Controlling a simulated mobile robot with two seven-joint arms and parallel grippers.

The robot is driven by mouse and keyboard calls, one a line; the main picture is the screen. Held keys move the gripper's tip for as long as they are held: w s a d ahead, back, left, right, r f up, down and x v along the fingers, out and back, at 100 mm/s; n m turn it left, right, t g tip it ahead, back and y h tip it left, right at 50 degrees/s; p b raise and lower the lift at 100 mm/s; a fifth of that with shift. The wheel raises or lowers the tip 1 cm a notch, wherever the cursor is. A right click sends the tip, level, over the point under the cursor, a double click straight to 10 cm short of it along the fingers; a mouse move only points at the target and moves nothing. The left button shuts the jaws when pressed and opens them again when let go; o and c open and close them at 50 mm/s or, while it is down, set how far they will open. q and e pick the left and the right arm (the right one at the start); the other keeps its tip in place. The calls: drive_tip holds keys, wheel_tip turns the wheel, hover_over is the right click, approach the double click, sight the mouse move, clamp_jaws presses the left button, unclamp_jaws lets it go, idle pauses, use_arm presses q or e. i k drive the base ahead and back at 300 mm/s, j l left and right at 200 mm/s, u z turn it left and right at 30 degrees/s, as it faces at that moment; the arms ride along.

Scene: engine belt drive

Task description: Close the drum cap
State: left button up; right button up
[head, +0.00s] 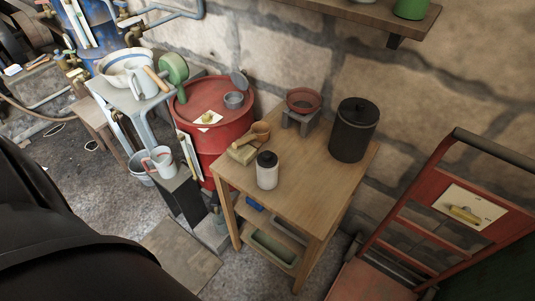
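The red drum (216,141) stands against the stone wall, left of the wooden table. A short grey round neck (233,101) sits on the drum's top toward its right side. A grey disc-shaped cap (239,80) stands tilted up at the neck's back edge, so the neck looks open. Whether a hinge joins them is too small to tell. A pale card with a yellowish piece (207,118) lies on the drum's top, left of the neck. Neither of my grippers is in view.
The wooden table (312,190) holds a white jar with a black lid (267,171), a dark lidded canister (354,130), a reddish bowl (303,99) and a wooden scoop (257,133). A red hand truck (405,215) stands right. A grey stand (150,105) with a basin is left of the drum.

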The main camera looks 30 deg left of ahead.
sight(239, 79)
drive_tip(key=u, duration=1.35)
